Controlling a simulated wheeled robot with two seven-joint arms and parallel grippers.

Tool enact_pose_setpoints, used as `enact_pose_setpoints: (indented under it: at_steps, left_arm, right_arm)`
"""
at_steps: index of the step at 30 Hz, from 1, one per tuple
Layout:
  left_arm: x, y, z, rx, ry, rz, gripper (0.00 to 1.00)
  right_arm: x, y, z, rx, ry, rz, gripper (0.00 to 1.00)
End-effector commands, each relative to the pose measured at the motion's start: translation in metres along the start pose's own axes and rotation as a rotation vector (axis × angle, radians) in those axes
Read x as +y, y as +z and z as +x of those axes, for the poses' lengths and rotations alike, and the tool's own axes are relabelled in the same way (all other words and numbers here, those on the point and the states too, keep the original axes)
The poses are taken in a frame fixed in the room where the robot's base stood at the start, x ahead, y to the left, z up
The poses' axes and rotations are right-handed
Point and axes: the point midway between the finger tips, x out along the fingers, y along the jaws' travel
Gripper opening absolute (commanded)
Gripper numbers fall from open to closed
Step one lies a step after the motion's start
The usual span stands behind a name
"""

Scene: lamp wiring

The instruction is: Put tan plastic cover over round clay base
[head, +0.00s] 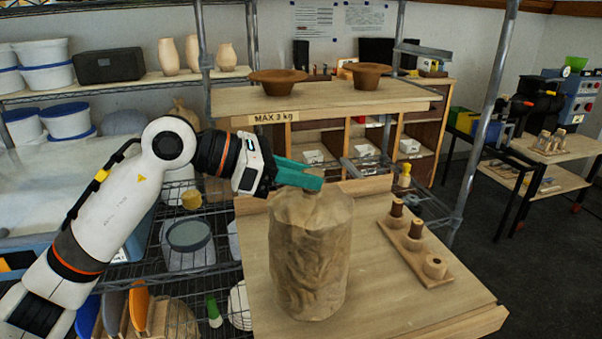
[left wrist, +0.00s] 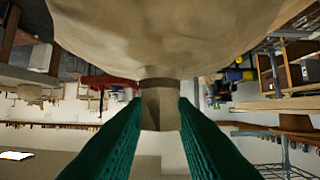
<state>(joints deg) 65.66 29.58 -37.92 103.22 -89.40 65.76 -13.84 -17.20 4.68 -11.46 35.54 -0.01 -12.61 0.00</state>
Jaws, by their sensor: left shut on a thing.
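The tan plastic cover (head: 311,255) is a wrinkled, bag-like shape standing upright over the wooden table in the head view. My left gripper (head: 318,184) is at its top, with teal fingers shut on the narrow top of the cover. In the left wrist view the fingers (left wrist: 160,118) pinch the cover's neck, and the cover (left wrist: 165,35) fills the top of the picture. The round clay base is not seen; the cover may hide it. I cannot tell whether the cover's lower edge touches the table. My right gripper is not in view.
The table (head: 400,305) holds a wooden block with several brown spools (head: 412,240) right of the cover. Behind is a shelf (head: 330,97) marked "MAX 3 kg" with two brown bowls (head: 277,80). Metal posts (head: 487,110) flank it. The table's front right is clear.

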Motion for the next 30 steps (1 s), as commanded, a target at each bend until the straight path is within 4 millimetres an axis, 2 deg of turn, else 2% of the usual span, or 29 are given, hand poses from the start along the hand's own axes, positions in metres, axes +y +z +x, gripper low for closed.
enact_pose_setpoints:
  at_steps: [14, 15, 19, 30]
  left_arm:
    - [-0.0001, 0.0079, 0.0032, 0.000, 0.000, 0.000, 0.00]
    - [0.0000, 0.0072, 0.0029, 0.000, 0.000, 0.000, 0.26]
    - [0.0000, 0.0069, 0.0028, 0.000, 0.000, 0.000, 0.48]
    - [-0.0006, 0.0076, -0.0022, 0.000, -0.002, 0.000, 0.49]
  right_arm:
    - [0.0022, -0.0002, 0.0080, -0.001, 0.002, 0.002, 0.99]
    - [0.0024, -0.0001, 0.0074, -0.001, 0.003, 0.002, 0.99]
    - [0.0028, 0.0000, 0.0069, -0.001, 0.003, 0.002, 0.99]
    - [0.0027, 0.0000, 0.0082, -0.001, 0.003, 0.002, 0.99]
